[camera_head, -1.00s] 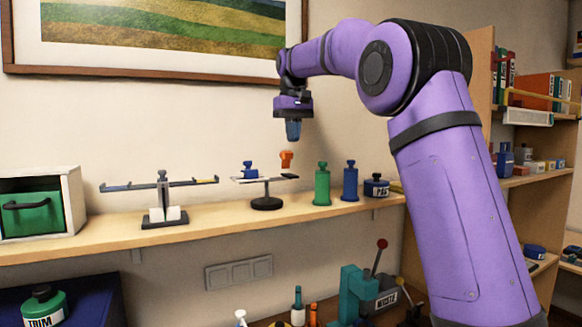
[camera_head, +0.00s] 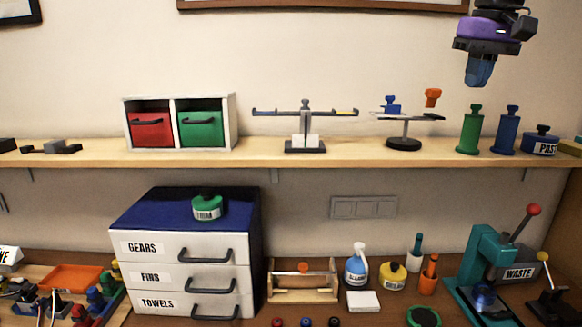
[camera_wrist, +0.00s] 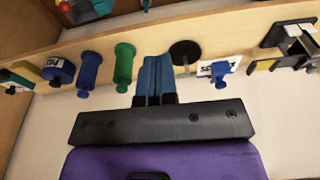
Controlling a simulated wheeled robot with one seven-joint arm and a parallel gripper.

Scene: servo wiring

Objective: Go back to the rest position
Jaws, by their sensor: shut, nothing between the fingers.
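My gripper (camera_head: 480,72) is at the upper right of the head view, with its blue fingers pointing down. It is above the shelf, higher than the green and blue bottles, and touches nothing. In the wrist view its two blue fingers (camera_wrist: 154,78) lie side by side, shut and empty. The rest of my arm is mostly out of the head view.
The shelf (camera_head: 350,157) holds a green bottle (camera_head: 469,130), a blue bottle (camera_head: 507,130), a small stand (camera_head: 404,143), a balance (camera_head: 305,130) and a two-drawer box (camera_head: 180,98). Below are a labelled drawer unit (camera_head: 185,250) and a teal press (camera_head: 485,250).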

